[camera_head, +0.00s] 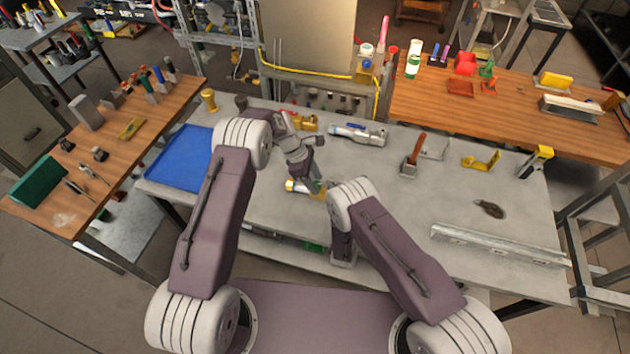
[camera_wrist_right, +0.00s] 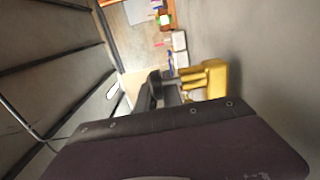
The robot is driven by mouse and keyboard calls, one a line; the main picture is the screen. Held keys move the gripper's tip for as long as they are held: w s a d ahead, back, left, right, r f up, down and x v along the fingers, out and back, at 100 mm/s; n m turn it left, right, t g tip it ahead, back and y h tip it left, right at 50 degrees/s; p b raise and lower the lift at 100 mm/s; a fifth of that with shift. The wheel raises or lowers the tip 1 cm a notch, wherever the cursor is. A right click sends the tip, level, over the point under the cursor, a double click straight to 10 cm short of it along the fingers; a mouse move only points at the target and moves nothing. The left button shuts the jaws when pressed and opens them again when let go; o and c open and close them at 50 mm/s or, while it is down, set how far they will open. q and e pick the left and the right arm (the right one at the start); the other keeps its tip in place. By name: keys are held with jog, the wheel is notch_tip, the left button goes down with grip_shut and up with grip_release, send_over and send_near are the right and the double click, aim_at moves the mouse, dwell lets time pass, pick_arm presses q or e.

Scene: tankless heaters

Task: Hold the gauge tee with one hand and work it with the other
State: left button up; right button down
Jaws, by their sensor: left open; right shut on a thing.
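The gauge tee, a small fitting with a brass-coloured end and a pale body (camera_head: 298,186), shows low over the front middle of the grey table in the head view. My left gripper (camera_head: 318,188) points down from the left arm at the tee's right side. Its jaws are open, and I cannot tell whether they touch the tee. My right arm's wrist hides its own gripper in the head view. In the right wrist view, the dark fingers of my right gripper (camera_wrist_right: 172,90) are shut on the brass-coloured part of the tee (camera_wrist_right: 207,78).
The grey table (camera_head: 400,215) carries a blue tray (camera_head: 185,158) at left, a silver cylindrical tool (camera_head: 358,133) at the back, a red-handled tool (camera_head: 414,152) and a metal rail (camera_head: 500,245) at right. The right middle is mostly clear. Wooden benches (camera_head: 590,138) stand either side.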

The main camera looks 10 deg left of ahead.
pick_arm(q)
jog(key=shift+f, duration=0.15)
grip_shut()
jog(key=shift+w+m+g, duration=0.1)
jog(key=shift+m+g, duration=0.5)
jog(key=shift+m, duration=1)
grip_release()
